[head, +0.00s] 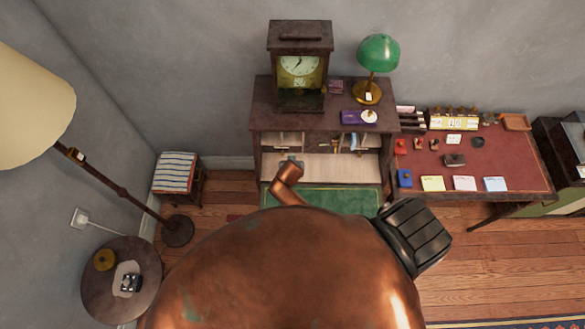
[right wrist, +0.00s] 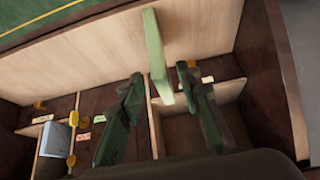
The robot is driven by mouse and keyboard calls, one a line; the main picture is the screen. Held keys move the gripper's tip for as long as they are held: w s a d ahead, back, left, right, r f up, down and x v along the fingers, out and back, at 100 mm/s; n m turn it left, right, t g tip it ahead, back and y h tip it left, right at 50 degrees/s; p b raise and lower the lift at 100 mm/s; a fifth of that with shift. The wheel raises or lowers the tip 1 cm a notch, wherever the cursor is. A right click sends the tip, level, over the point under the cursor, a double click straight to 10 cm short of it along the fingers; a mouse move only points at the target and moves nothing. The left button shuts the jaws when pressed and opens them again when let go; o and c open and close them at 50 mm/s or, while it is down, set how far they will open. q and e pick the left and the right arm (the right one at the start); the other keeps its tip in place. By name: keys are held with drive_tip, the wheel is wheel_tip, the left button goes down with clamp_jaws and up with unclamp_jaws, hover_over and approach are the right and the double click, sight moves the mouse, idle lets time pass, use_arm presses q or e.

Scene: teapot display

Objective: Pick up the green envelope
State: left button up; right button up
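The green envelope (right wrist: 157,55) is a thin pale green slab standing on edge in the right wrist view, at the front of the wooden pigeonholes. My right gripper (right wrist: 160,75) is open, with one dark finger on each side of the envelope. A gap shows between the left finger and the envelope; the right finger is very close, and I cannot tell whether it touches. My left gripper is not in view.
The pigeonholes (right wrist: 152,125) also hold a blue-grey item (right wrist: 55,140). In the head view the dark desk (head: 265,115) bears a clock (head: 300,65) and a green lamp (head: 378,52). A red-topped table (head: 505,160) with small items stands to its right.

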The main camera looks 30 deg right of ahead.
drive_tip(key=shift+x, duration=1.6)
drive_tip(key=shift+a, duration=0.1)
drive_tip(key=c, duration=0.4)
clamp_jaws()
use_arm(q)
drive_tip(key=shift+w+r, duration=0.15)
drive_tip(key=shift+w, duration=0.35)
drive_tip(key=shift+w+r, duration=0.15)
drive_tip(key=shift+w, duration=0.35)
